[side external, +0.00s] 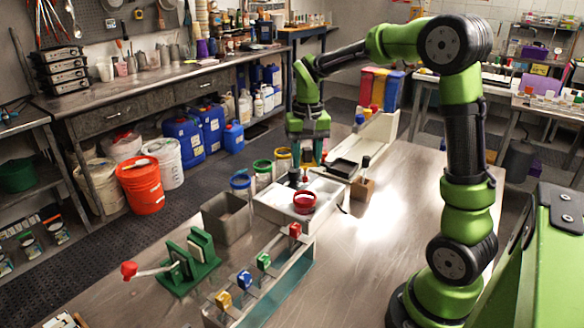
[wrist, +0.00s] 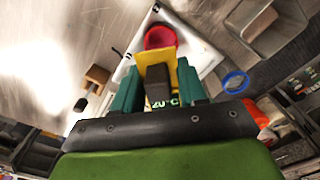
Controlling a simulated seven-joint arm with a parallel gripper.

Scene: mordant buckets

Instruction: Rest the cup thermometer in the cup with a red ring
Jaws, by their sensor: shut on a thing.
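The cup with a red ring (side external: 304,203) stands in a white tray; its red ring also shows in the wrist view (wrist: 160,37), just beyond my fingers. My gripper (side external: 306,160) is above the tray's back part, behind the red-ringed cup. In the wrist view my teal fingers (wrist: 158,88) are shut on the cup thermometer (wrist: 158,85), a dark body with a "20°C" readout. A yellow piece shows around and beyond it; I cannot tell whether it belongs to the thermometer. The thermometer's lower end is hidden.
The white tray (side external: 270,208) holds the cup. Cups with blue (side external: 240,182), green (side external: 263,167) and yellow (side external: 283,154) rings stand behind it. A grey bin (side external: 226,222) is at its left, a wooden block (side external: 362,188) at its right. Bare table lies further right.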

